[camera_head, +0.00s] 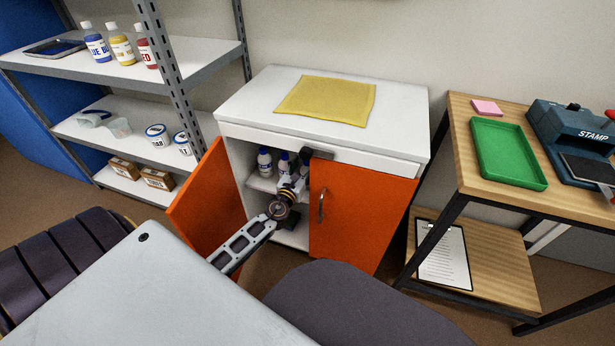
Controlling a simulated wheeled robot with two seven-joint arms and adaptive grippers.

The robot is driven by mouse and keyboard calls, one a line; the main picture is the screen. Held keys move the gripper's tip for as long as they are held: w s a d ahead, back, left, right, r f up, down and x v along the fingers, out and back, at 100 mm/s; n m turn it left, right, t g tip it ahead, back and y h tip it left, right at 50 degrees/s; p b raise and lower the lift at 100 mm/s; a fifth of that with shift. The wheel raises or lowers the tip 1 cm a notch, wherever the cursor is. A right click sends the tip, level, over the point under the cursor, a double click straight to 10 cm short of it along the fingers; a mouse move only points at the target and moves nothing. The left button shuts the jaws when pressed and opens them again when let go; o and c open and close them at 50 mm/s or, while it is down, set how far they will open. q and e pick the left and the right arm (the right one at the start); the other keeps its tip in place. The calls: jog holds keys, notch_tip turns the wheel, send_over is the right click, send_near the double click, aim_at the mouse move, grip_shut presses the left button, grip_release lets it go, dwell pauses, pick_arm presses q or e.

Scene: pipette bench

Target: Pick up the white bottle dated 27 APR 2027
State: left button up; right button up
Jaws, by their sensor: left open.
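Small white bottles with dark blue caps stand on the inner shelf of the white cabinet (240,130). One bottle (264,162) is at the left and another bottle (283,161) is right of it; a further one seems to show behind my gripper. Their labels are too small to read, so I cannot tell which is dated 27 APR 2027. My left gripper (303,176) is open at the cabinet opening, in front of and right of the visible bottles. Its fingers are hard to make out against the dark door edge. My right gripper is not in view.
The cabinet's left orange door (207,205) stands open; the right orange door (358,212) covers the right half. A yellow cloth (325,101) lies on top. A wooden table (560,195) stands right.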

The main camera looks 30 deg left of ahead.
pick_arm(q)
jog(key=shift+x, duration=1.4)
jog(key=shift+f, duration=0.1)
grip_shut()
